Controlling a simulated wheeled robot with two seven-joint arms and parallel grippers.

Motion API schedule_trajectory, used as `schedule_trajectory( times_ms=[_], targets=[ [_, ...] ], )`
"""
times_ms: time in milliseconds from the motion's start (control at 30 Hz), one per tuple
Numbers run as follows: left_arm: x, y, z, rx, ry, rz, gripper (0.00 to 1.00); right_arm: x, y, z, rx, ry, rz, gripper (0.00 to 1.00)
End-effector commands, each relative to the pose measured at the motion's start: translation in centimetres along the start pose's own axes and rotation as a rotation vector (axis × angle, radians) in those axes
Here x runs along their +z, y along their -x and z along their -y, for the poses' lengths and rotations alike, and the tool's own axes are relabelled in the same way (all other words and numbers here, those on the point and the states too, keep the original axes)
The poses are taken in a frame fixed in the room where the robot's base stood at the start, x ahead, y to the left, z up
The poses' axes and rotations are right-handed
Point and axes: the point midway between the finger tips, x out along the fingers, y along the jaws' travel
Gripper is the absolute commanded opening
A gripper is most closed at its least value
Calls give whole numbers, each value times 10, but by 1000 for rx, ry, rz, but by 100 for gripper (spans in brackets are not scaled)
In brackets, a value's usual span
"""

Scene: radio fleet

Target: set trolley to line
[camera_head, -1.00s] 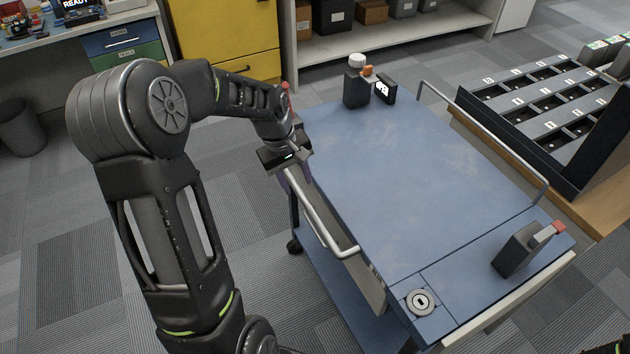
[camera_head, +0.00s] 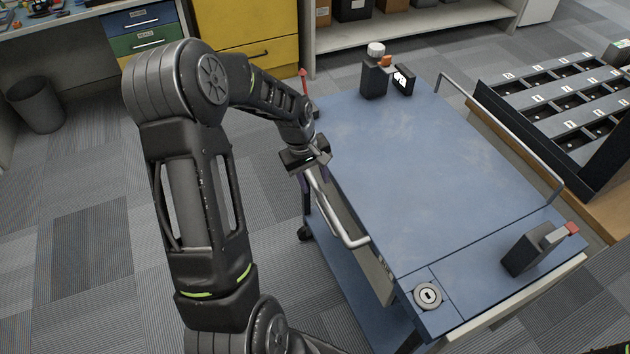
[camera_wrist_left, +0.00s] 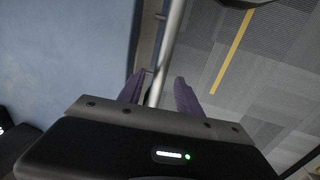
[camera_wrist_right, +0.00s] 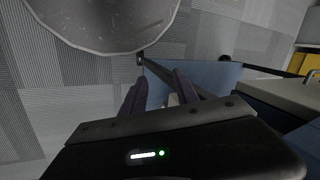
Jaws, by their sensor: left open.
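The trolley (camera_head: 430,165) has a blue top with bent metal rails at its left and right sides. The left rail (camera_head: 340,215) is beside my left gripper (camera_head: 310,165). In the left wrist view the rail (camera_wrist_left: 170,45) runs between the open fingers of my left gripper (camera_wrist_left: 160,92). A yellow line (camera_wrist_left: 231,50) lies on the carpet beyond it. My right gripper (camera_wrist_right: 158,92) is not in the head view. In its wrist view the fingers are apart, with part of the trolley's blue lower shelf (camera_wrist_right: 210,77) beyond them.
A dark bottle (camera_head: 374,77) and a small lit sign (camera_head: 403,79) stand at the trolley's far end. A dark red-tipped device (camera_head: 535,248) and a round disc (camera_head: 428,294) are at its near end. A slotted rack (camera_head: 560,100) is at right, a bin (camera_head: 36,104) at left.

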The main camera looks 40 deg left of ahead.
Motion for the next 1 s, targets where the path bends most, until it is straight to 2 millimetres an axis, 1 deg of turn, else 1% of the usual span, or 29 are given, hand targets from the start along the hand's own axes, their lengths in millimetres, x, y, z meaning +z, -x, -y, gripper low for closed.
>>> schedule_trajectory(
  times_ms=[33,167,433,933,1000],
  targets=[
    [0,-6,0,-2,0,2,41,0,1,0,0,0,0,36],
    [0,-14,0,0,1,1,41,0,2,0,1,-1,1,36],
    [0,-16,0,1,0,-1,41,0,2,0,1,-1,1,36],
    [0,-15,0,1,0,-1,1,0,2,0,1,-1,1,36],
    [0,-15,0,1,0,-1,0,0,2,0,1,-1,1,36]
  ],
)
